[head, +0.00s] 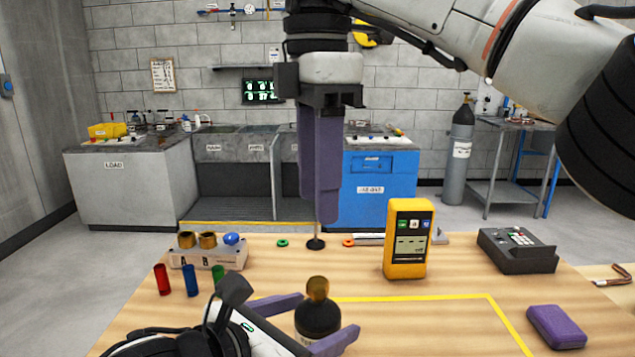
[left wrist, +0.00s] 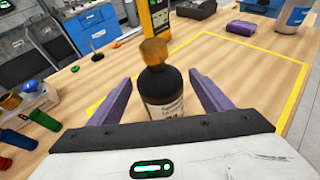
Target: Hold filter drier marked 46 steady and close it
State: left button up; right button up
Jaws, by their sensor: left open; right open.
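The filter drier (head: 318,318) is a dark upright cylinder with a copper-coloured top, standing on the wooden table at the front. In the left wrist view the filter drier (left wrist: 164,92) shows a pale label, too small to read as 46. My left gripper (head: 324,316) is low over the table, open, with one purple finger on each side of the drier; whether either finger touches it is unclear. My right gripper (head: 319,218) points straight down above the table, behind the drier and well above it. Its fingers overlap in this view; it is open and holds nothing visible.
A block (head: 208,258) marked A and B holds two copper-coloured caps and a blue ball. Red, blue and green cylinders stand before it. A yellow meter (head: 407,240), a black device (head: 517,250) and a purple box (head: 556,327) are right. A black-based rod (head: 316,243) stands below my right gripper.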

pick_arm(q)
jog(key=shift+v, duration=2.75)
jog(key=shift+r, duration=0.15)
